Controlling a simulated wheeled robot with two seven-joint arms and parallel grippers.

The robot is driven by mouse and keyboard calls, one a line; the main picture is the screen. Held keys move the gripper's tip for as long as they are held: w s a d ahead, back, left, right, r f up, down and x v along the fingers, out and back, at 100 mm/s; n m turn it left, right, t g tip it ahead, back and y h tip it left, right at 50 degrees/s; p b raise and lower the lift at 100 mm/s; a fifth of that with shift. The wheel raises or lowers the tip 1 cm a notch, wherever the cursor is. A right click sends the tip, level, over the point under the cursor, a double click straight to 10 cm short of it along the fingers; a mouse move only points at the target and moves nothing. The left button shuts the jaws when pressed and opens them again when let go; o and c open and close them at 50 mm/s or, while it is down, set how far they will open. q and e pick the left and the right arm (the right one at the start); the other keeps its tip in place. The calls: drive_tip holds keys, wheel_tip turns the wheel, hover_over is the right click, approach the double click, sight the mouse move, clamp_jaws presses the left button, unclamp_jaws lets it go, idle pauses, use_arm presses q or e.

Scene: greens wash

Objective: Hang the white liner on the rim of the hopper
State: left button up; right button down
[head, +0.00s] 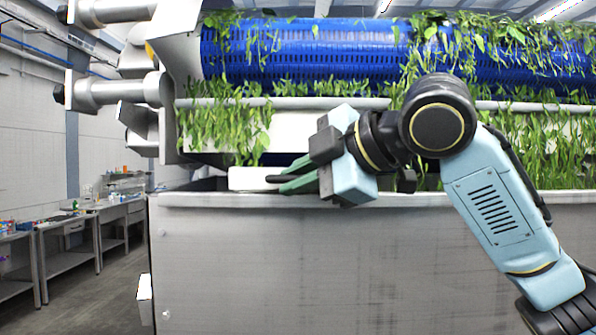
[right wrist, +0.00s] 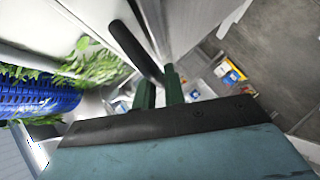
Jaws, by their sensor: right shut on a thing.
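A white, box-like piece, which I take for the white liner (head: 255,178), shows in the head view at the left end of the hopper's rim. The hopper (head: 330,265) is a wide grey metal bin with a pale rim along its top. My right gripper (head: 290,181) reaches in from the right, just above that rim. Its green fingers are shut on a black, rod-like grip that lies against the white piece. The black grip (right wrist: 135,50) also shows between the fingers in the right wrist view. Whether the liner touches the rim is unclear. My left gripper is not in view.
A blue perforated drum (head: 310,45) with green leaves stands above and behind the hopper. Leaves (head: 225,120) hang close over my gripper. Metal cylinders (head: 115,90) stick out at the left. Workbenches (head: 70,230) stand far left, with open floor before them.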

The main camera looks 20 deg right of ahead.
drive_tip(key=shift+f+b, duration=0.85)
drive_tip(key=shift+f, duration=0.9)
drive_tip(key=c, duration=1.4)
unclamp_jaws()
drive_tip(key=b+v, duration=0.1)
drive_tip(key=v, duration=1.2)
drive_tip(key=shift+s+d+b, duration=0.1)
drive_tip(key=shift+s+b, duration=0.05)
drive_tip(key=shift+b, duration=0.2)
